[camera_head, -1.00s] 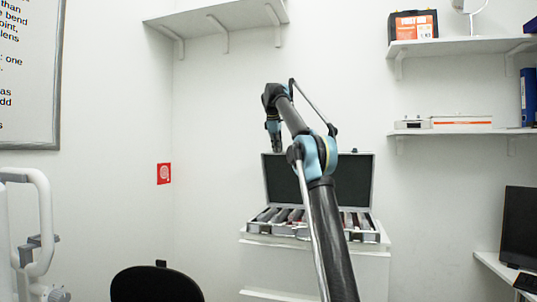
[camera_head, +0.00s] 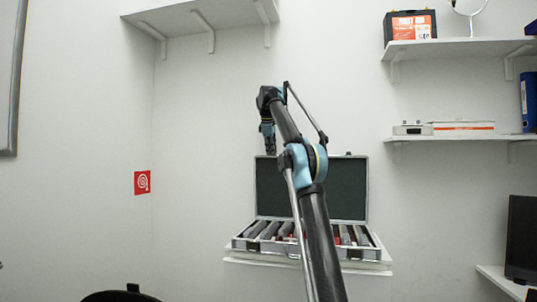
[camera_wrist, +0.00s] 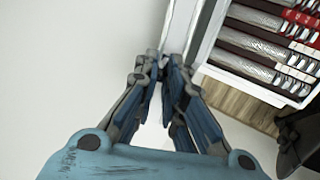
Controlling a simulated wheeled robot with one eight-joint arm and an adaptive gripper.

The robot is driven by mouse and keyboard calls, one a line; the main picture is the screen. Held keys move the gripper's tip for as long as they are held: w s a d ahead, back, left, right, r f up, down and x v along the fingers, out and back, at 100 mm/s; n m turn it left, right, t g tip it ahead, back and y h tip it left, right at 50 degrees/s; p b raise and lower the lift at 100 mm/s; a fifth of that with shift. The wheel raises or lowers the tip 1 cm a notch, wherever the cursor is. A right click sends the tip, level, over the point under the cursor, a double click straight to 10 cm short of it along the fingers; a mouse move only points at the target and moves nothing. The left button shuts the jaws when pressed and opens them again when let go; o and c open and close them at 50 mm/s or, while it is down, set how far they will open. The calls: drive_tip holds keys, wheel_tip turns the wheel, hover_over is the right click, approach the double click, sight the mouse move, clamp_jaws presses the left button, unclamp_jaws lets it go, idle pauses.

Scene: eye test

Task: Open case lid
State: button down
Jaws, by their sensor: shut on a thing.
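The silver case (camera_head: 240,245) rests on a white surface with its dark-lined lid (camera_head: 345,190) standing up, open. Rows of dark and grey items lie in the case base. My gripper (camera_head: 268,150) is at the top edge of the lid, left of its middle. In the wrist view my gripper (camera_wrist: 166,66) is shut on the lid's edge (camera_wrist: 182,28), which runs up between the fingers. The wrist view also shows part of the case base (camera_wrist: 255,75) at upper right. My arm hides part of the lid and case in the head view.
A shelf (camera_head: 195,20) is above at left. Two shelves at right hold an orange and black box (camera_head: 410,25), a white box (camera_head: 463,128) and a blue binder (camera_head: 529,95). A dark monitor (camera_head: 522,240) is at lower right, a chair (camera_head: 120,296) at lower left.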

drive_tip(key=shift+d, duration=0.2)
drive_tip(key=c, duration=2)
unclamp_jaws()
drive_tip(key=shift+c, duration=0.2)
drive_tip(key=shift+a, duration=0.2)
drive_tip(key=s+a+r, duration=0.1)
drive_tip(key=s, duration=0.5)
drive_tip(key=s+a+r, duration=0.1)
drive_tip(key=s+a, duration=0.1)
drive_tip(key=s, duration=0.4)
drive_tip(key=shift+s+a+r, duration=0.2)
drive_tip(key=shift+s+r, duration=0.05)
drive_tip(key=shift+s, duration=0.15)
